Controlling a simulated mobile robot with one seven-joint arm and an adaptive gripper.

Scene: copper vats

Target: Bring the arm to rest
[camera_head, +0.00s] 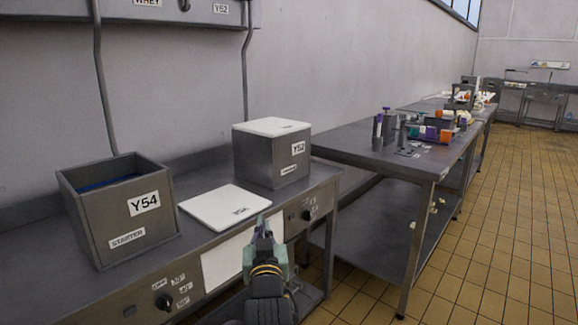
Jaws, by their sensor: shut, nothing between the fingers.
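My gripper (262,228) is at the lower middle of the head view, at the front edge of the grey metal counter (210,166). Its fingers are shut with nothing between them. They point up and away, and their tips show just in front of a white lid (226,207) lying flat on the counter. My arm comes in from the bottom edge of the picture. Whether the fingertips touch the lid or counter cannot be told from this view.
An open metal box marked Y54 (118,216) stands left of the lid, with something blue inside. A closed box with a white top (272,152) stands behind right. A metal table (345,143) with several small items stands further right. The tiled floor (500,230) is clear.

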